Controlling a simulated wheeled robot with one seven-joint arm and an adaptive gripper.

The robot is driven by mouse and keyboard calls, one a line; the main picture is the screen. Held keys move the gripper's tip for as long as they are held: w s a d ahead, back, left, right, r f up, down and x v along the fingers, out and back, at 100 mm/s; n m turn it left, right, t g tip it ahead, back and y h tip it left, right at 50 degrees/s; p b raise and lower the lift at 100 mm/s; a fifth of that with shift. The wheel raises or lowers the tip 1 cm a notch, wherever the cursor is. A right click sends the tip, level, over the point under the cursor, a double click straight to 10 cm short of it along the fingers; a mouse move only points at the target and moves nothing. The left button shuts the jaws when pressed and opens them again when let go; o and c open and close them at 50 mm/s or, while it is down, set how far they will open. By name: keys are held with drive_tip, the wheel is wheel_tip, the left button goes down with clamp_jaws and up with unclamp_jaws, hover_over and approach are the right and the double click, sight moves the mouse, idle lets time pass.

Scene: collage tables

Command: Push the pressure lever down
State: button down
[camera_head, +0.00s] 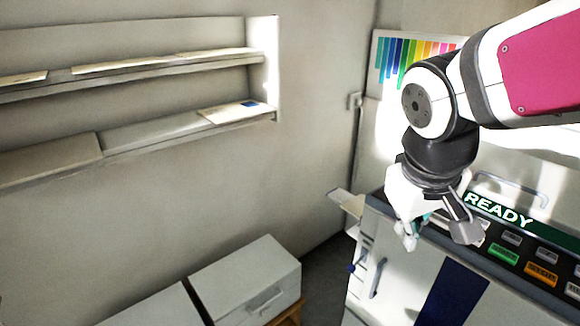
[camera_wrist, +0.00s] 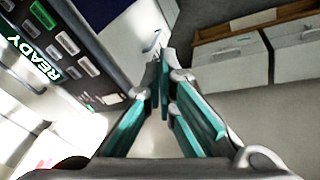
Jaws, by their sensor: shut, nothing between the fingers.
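The machine (camera_head: 400,290) stands at the right of the head view, its dark panel lit with READY. I cannot tell for certain which is the pressure lever. My gripper (camera_head: 409,240) points down, shut and empty, over the machine's front edge by the panel. In the wrist view, the shut teal-padded fingers (camera_wrist: 160,70) partly overlap a pale curved handle (camera_wrist: 152,41) on the machine; contact cannot be told.
Panel buttons (camera_head: 503,254) lie right of my gripper. A side tray (camera_head: 346,202) juts from the machine's left end. White drawer boxes (camera_head: 245,280) stand lower left, with a floor gap between. Wall shelves (camera_head: 190,135) hold papers. A colour chart (camera_head: 395,62) hangs behind my arm.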

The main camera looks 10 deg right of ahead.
drive_tip(key=w+f+n+h+b, duration=0.1)
drive_tip(key=w+f+n+b, duration=0.1)
drive_tip(key=w+f, duration=0.85)
drive_tip(key=n+g+b, duration=0.1)
drive_tip(key=n+b, duration=0.2)
approach(350, 270)
drive_tip(key=b+x, duration=0.1)
drive_tip(key=x, duration=0.2)
drive_tip(key=b+x, duration=0.1)
drive_tip(key=x, duration=0.3)
drive_tip(key=shift+w+d+r, duration=0.1)
drive_tip(key=shift+w+d, duration=0.1)
drive_tip(key=shift+w, duration=0.05)
drive_tip(key=shift+f+b, duration=0.75)
drive_tip(key=shift+b, duration=0.2)
drive_tip(key=shift+f+b, duration=0.15)
drive_tip(key=shift+b, duration=0.15)
drive_tip(key=shift+s, duration=0.1)
